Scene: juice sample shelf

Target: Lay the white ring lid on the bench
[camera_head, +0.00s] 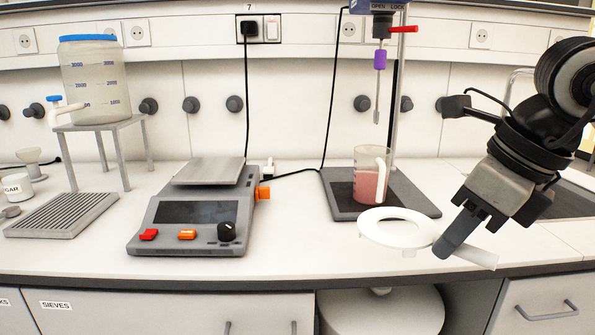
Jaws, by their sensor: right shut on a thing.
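The white ring lid (374,228) is a flat ring with a hole in its middle and a handle that sticks out to the right. My right gripper (452,243) is shut on the handle. It holds the lid near the front edge of the bench (290,245), in front of the stirrer's dark base. I cannot tell whether the lid touches the bench or hangs just above it. The gripper fingers hide part of the handle. My left gripper is not in view.
A beaker of pink liquid (368,185) stands on the dark stirrer base (340,205), behind the lid, under a stirring rod. A scale (187,227) stands left of centre. A large jar (95,85) sits on a metal stand at the left. Bench between scale and lid is clear.

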